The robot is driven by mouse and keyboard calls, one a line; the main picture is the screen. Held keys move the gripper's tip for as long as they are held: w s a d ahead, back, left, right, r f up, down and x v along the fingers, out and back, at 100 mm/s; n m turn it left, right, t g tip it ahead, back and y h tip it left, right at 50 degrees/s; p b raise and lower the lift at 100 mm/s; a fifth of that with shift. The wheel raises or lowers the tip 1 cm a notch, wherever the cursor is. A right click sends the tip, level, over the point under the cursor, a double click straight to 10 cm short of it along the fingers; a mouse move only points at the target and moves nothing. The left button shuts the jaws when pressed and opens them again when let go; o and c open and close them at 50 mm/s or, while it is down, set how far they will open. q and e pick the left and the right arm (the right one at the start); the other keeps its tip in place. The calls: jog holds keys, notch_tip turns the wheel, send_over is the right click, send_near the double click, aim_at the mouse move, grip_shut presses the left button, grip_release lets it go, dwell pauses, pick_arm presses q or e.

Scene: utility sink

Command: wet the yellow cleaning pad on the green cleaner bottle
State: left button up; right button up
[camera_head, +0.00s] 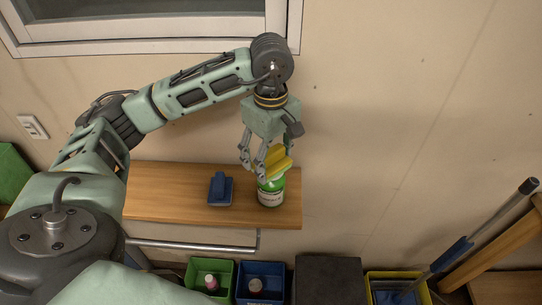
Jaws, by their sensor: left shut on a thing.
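The yellow cleaning pad (284,159) is between the fingers of my left gripper (262,168), which is shut on it. The pad is at the top of the green cleaner bottle (271,191), which stands upright near the right end of the wooden shelf (165,193). The bottle has a white label, and its top is hidden by the pad and the fingers. I cannot tell whether the pad touches the bottle or is just above it. My right gripper is not in view.
A blue brush-like tool (220,188) lies on the shelf left of the bottle. A metal rail (190,246) runs below. Green (228,272) and blue bins (283,270) with bottles, a dark box (328,280) and a yellow bin (425,292) stand lower. A blue-gripped pole (480,228) leans at right.

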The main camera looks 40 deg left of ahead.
aim_at(271, 151)
pick_arm(q)
jog(key=shift+f, duration=0.1)
dwell(0.5)
jog(key=shift+r+p, duration=0.5)
jog(key=shift+r, duration=0.3)
jog(key=shift+r+p, duration=1.45)
jog(key=shift+r, duration=1.35)
